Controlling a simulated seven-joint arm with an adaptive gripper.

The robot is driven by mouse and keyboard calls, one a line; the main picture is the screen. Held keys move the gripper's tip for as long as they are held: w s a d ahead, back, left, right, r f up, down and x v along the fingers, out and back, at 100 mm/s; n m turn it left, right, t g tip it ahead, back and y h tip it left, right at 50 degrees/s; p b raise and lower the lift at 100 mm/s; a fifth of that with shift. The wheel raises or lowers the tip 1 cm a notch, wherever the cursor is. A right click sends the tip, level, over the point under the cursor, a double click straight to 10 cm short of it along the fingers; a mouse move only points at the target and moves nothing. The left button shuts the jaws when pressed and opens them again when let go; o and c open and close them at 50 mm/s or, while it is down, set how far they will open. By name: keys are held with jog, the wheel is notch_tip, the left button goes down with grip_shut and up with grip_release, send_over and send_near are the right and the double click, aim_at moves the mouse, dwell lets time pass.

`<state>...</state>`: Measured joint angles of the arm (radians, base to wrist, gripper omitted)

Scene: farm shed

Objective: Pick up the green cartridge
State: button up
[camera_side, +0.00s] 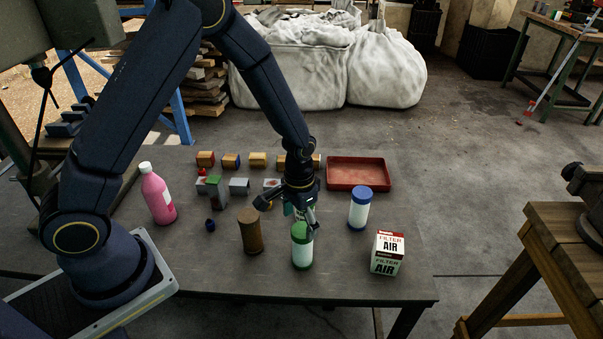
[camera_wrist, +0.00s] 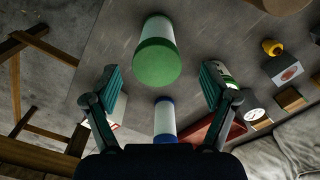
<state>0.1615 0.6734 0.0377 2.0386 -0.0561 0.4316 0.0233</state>
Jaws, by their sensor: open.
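The green cartridge (camera_side: 302,248), a white cylinder with green ends, stands upright near the front of the dark table. In the wrist view its round green top (camera_wrist: 157,64) faces me, with the white body behind it. My gripper (camera_side: 299,211) is open and empty, pointing down just above and slightly behind the cartridge; one finger overlaps its top in the side view. In the wrist view the teal fingers (camera_wrist: 160,82) are spread to either side, with the green top between and slightly beyond their tips. I cannot tell whether anything touches.
A brown cylinder (camera_side: 250,231) stands left of the cartridge. A blue-capped white bottle (camera_side: 359,210) and a filter box (camera_side: 387,253) stand to its right. A red tray (camera_side: 359,187) lies behind, with several blocks left of it. A pink bottle (camera_side: 157,195) stands farther left.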

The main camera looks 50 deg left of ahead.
aim_at(302, 230)
jog(key=f, duration=0.6)
jog(key=shift+w+d+f, duration=0.2)
jog(key=shift+w+d, duration=0.05)
jog(key=shift+c, duration=0.4)
jog(key=c, duration=1.2)
jog(key=shift+c, duration=0.2)
